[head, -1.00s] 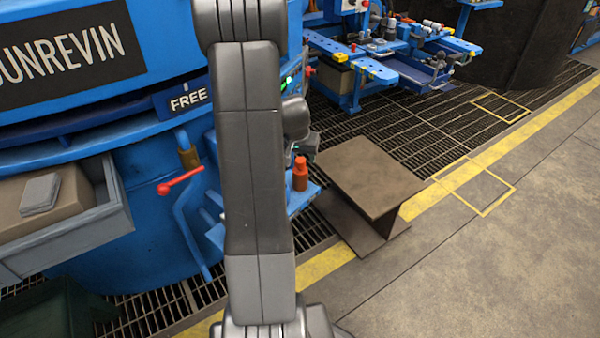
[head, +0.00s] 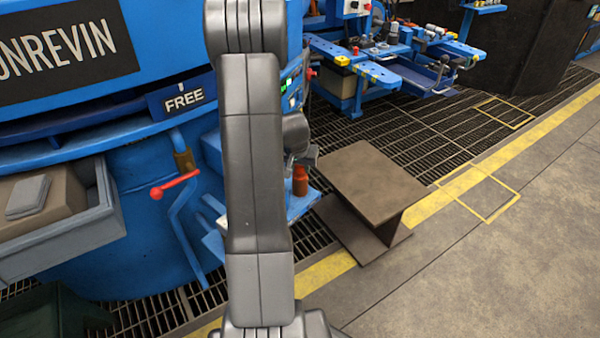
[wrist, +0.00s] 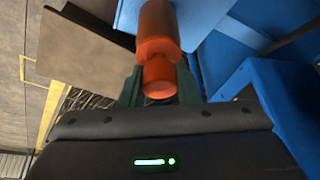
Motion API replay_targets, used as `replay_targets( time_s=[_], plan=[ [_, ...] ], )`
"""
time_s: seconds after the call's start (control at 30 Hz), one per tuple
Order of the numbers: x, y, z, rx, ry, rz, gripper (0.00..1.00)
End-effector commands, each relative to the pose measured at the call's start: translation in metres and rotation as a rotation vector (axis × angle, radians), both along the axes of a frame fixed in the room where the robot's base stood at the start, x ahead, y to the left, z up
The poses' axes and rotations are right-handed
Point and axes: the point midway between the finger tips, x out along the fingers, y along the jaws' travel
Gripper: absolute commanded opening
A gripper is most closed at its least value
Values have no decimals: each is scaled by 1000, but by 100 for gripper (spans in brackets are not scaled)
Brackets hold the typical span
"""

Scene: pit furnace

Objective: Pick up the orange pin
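The orange pin (head: 300,186) stands upright on a small blue ledge (head: 304,204) beside the blue furnace body. In the wrist view the pin (wrist: 158,45) is at the top centre, with its narrower knob end toward me. My gripper (wrist: 160,82) is open, its two dark green fingers on either side of the pin's knob with small gaps. In the head view my gripper (head: 308,158) is just above the pin's top, partly hidden behind my arm. Contact between the fingers and the pin cannot be seen.
A brown steel block (head: 372,180) stands right of the ledge. A red-handled lever (head: 176,184) on a blue pipe and a grey open drawer (head: 105,205) are to the left. A blue workbench (head: 385,65) is behind. The floor at right is clear.

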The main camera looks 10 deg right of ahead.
Motion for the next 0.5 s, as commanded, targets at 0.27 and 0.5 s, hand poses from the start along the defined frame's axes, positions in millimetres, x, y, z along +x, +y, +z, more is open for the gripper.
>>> replay_targets(
  time_s=[0.27, 0.5],
  plan=[
    [0, 0, 1, 0, -1, 0, 2],
    [1, 0, 26, -1, -5, 0, 2]
  ],
)
